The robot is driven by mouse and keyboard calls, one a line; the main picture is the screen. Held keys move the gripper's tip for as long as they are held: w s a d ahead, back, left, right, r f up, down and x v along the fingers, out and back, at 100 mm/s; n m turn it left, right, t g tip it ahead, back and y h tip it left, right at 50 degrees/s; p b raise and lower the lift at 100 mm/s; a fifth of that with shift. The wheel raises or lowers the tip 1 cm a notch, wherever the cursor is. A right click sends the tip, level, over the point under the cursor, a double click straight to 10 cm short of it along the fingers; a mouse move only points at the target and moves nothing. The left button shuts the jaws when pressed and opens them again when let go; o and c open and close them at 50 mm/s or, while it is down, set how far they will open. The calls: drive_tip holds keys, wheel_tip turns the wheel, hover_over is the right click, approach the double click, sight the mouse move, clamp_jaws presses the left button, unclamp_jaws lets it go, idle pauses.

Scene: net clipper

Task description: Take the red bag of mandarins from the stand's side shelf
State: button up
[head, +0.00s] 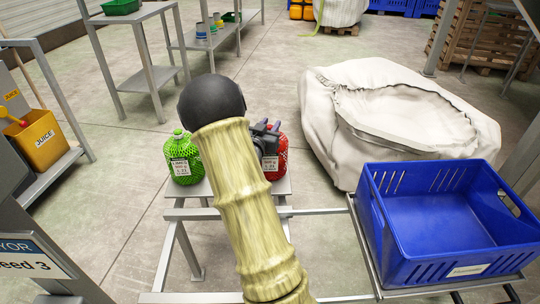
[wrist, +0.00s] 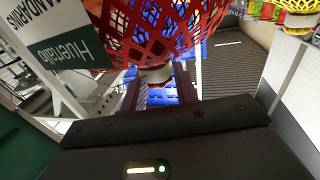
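The red net bag of mandarins (head: 281,160) stands on the right of the stand's small grey side shelf (head: 207,187), partly hidden behind my arm. I cannot tell whether its base touches the shelf. My gripper (head: 265,132) is at the top of this bag. In the wrist view the red net (wrist: 155,32) fills the top, with its pale neck between the two dark fingers of my gripper (wrist: 160,80). A white and green label (wrist: 68,45) hangs beside the net.
A green net bag (head: 183,160) stands on the left of the same shelf. A blue crate (head: 440,262) sits on the stand at right, with a large white sack (head: 395,110) behind it. A metal table (head: 150,75) stands behind left. A yellow juice bin (head: 38,140) is far left.

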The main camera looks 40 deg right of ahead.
clamp_jaws()
drive_tip(key=shift+r, duration=0.15)
wheel_tip(320, 180, up, 10)
drive_tip(key=p, duration=0.4)
idle(0.4)
